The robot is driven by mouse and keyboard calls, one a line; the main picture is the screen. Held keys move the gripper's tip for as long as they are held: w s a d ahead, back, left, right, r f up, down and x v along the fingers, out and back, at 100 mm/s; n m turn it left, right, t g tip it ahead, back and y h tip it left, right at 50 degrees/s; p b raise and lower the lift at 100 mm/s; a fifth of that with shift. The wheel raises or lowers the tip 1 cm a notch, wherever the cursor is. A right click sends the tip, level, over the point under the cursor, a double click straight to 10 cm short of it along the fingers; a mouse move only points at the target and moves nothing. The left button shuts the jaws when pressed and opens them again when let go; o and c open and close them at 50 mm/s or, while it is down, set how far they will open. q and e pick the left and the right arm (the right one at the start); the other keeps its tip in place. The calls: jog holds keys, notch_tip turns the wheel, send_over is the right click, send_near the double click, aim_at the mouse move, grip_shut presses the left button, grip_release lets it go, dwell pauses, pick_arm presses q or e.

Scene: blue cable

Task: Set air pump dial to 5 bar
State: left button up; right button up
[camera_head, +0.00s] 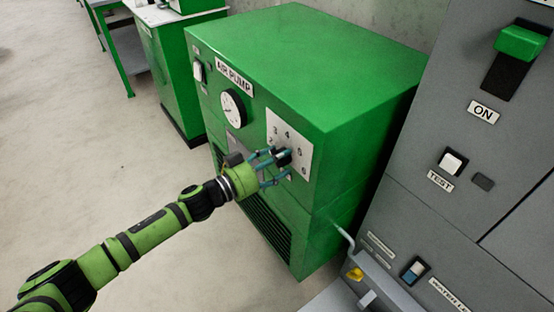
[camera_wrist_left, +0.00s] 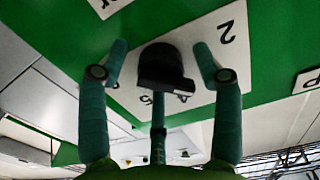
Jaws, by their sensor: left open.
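The green air pump (camera_head: 315,75) stands in the middle of the head view, with an "AIR PUMP" label and a round gauge (camera_head: 233,109). Its dial is a black knob (camera_head: 283,157) on a white numbered plate (camera_head: 303,146); 3, 4, 5 and 6 are legible around it. My left gripper (camera_head: 272,166) is at the knob, its fingers spread around it. In the left wrist view the black knob (camera_wrist_left: 164,68) sits between the open fingers, with gaps visible on both sides. The knob's exact setting cannot be told. My right gripper is not in view.
A grey cabinet (camera_head: 480,200) with a green "ON" lever (camera_head: 521,42) and a TEST switch (camera_head: 452,162) stands close on the right. A pipe (camera_head: 343,236) runs from the pump's lower side. The floor (camera_head: 60,130) to the left is clear.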

pick_arm(q)
jog(key=c, duration=1.2)
jog(key=shift+o, duration=0.2)
